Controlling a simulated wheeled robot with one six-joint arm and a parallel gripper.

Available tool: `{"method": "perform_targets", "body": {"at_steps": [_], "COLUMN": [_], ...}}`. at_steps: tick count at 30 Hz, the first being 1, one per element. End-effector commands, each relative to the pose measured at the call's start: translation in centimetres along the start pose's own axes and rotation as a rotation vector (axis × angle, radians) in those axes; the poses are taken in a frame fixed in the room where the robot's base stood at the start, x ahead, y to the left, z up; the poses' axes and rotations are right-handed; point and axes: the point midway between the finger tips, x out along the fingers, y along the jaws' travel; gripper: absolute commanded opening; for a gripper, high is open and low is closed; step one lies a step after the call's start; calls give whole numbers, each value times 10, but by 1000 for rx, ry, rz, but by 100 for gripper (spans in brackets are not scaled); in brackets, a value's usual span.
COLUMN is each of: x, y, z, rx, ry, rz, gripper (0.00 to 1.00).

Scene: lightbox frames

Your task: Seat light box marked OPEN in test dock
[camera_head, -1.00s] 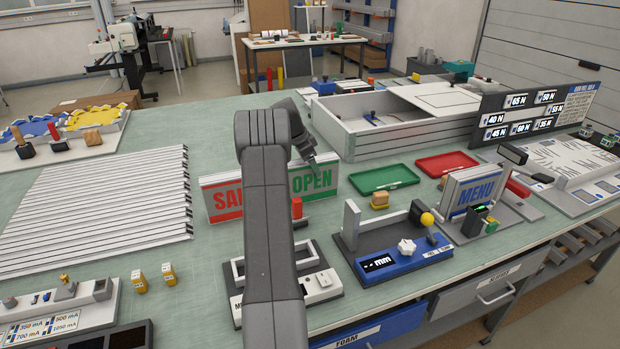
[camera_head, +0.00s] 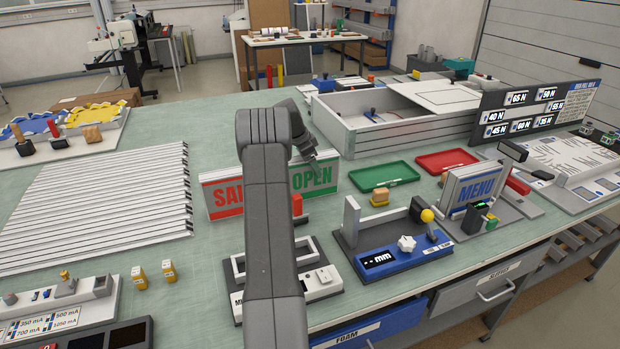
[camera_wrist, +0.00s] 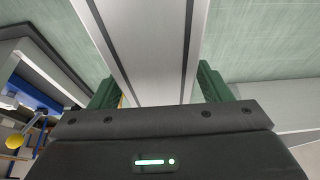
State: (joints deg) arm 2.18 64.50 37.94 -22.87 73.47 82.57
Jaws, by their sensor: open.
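The light box marked OPEN (camera_head: 317,180) stands upright on the bench in the head view, with green lettering, partly behind my arm. My gripper (camera_head: 312,157) is just above its top edge, partly hidden by my own arm. In the wrist view my gripper (camera_wrist: 157,88) is open, its green fingers on either side of a white box top with grey edges (camera_wrist: 150,40); I cannot tell whether they touch it. A dark base with a pale rectangular frame (camera_head: 236,270) and a white switch block, perhaps the test dock, lies nearer, partly behind my arm.
A red-lettered light box (camera_head: 226,199) stands just left of the OPEN one. A blue gauge (camera_head: 410,262) and the MENU box (camera_head: 476,190) are to the right. Green (camera_head: 384,176) and red (camera_head: 446,161) trays lie behind. Pale rails (camera_head: 95,205) cover the left bench.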

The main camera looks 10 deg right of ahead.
Motion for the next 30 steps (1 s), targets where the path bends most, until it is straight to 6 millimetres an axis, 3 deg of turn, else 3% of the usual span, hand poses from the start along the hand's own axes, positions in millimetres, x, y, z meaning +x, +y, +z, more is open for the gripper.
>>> {"method": "perform_targets", "body": {"at_steps": [3, 14, 25, 30], "x": [0, 0, -5, -23], "y": [0, 0, 0, -1], "z": [0, 0, -2, -10], "rx": [0, 0, 1, 3], "ry": [0, 0, 1, 3], "rz": [0, 0, -2, -7], "gripper": [71, 0, 0, 0]}}
